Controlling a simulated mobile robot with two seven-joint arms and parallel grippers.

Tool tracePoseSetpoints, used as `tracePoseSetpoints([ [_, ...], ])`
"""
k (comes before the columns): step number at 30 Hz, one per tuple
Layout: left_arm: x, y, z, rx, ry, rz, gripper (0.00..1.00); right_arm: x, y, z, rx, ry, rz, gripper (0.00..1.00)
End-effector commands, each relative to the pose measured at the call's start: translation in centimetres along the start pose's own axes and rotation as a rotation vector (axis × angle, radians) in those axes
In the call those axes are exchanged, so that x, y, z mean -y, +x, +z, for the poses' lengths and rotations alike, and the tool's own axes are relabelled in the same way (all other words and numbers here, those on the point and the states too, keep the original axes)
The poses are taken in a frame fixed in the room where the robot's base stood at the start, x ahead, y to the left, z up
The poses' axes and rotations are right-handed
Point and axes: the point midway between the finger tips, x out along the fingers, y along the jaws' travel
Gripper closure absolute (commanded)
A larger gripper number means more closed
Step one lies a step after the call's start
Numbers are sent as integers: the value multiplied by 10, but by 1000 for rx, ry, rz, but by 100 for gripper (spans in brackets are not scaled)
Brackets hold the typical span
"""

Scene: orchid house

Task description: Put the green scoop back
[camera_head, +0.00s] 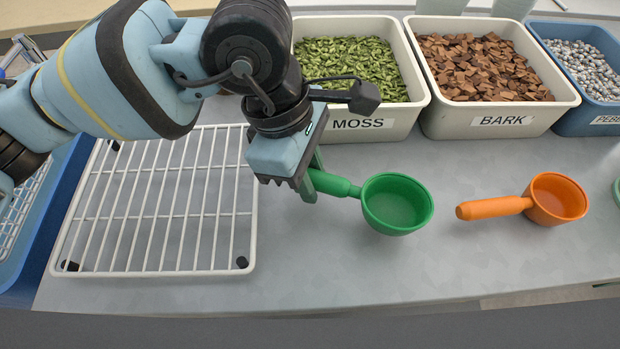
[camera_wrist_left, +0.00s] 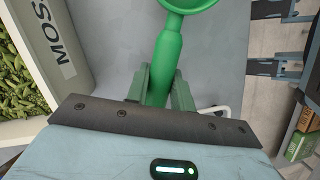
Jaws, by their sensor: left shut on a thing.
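The green scoop (camera_head: 398,203) is in front of the moss bin in the head view, its cup to the right and its handle to the left. My left gripper (camera_head: 312,185) is shut on the handle end. In the left wrist view the handle (camera_wrist_left: 164,62) runs between the two fingers of the left gripper (camera_wrist_left: 161,82), with part of the cup (camera_wrist_left: 188,5) at the top edge. I cannot tell whether the scoop touches the table. My right gripper is not in the head view.
An orange scoop (camera_head: 552,200) lies to the right on the grey table (camera_head: 400,270). The moss bin (camera_head: 405,118), bark bin (camera_head: 560,108) and a blue pebble bin (camera_head: 590,122) stand behind. A white wire rack (camera_head: 165,272) is at the left. The front middle table is clear.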

Motion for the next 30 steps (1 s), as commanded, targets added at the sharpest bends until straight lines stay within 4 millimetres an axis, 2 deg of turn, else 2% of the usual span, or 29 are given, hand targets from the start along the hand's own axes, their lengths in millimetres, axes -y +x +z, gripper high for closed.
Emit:
tracePoseSetpoints([
  [5,1,20,-6,0,-1,-1,100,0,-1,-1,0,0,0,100],
  [16,1,25,-7,1,0,-1,100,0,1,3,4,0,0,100],
  [17,1,25,-7,0,0,-1,75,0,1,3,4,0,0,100],
  [21,1,24,-7,0,0,0,57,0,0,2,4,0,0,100],
  [30,0,23,-6,0,0,0,55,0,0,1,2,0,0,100],
])
